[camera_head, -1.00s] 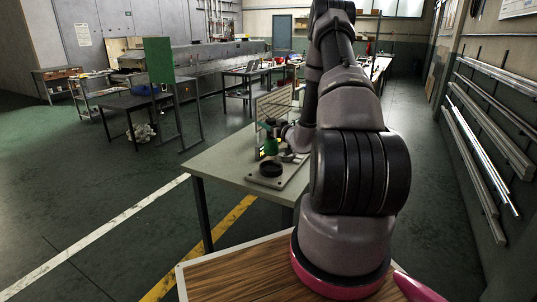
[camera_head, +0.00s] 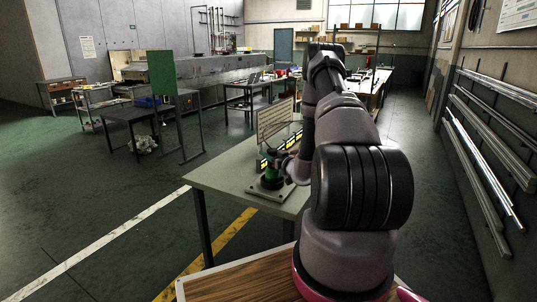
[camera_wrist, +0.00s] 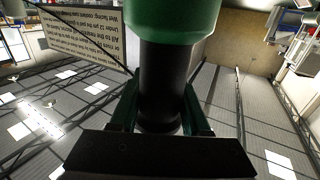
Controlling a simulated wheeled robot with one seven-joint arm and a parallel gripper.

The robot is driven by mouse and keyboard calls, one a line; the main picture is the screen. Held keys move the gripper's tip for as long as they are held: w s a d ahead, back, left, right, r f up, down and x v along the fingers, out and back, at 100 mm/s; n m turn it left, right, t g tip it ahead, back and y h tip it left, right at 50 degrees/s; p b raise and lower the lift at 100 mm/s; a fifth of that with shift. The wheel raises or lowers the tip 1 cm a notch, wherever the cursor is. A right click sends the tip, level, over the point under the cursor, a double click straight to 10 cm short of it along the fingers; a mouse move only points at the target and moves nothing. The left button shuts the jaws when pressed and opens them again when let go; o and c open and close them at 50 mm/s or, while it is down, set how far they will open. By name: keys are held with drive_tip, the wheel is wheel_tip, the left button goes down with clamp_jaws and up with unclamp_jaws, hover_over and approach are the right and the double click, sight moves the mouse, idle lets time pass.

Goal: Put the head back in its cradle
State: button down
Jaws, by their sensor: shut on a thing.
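The head is a green body with a black neck. In the wrist view its green part (camera_wrist: 185,20) fills the top and its black neck (camera_wrist: 165,80) runs down between my fingers. My gripper (camera_wrist: 160,118) is shut on the black neck. In the head view the green of the head (camera_head: 271,159) shows small at the table, with my gripper (camera_head: 287,166) at its right side. The cradle (camera_head: 262,192), a grey plate with a black round holder, lies under the head. The head looks upright over the holder; I cannot tell whether it is fully seated.
The pale table (camera_head: 225,177) is mostly bare left of the cradle. A sign panel (camera_head: 275,122) and yellow-marked blocks (camera_head: 292,142) stand just behind the head. It also shows in the wrist view as a printed board (camera_wrist: 85,32). Metal bars line the right wall.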

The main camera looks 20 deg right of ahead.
drive_tip(key=shift+c, duration=1.8)
unclamp_jaws()
drive_tip(key=shift+f, duration=0.1)
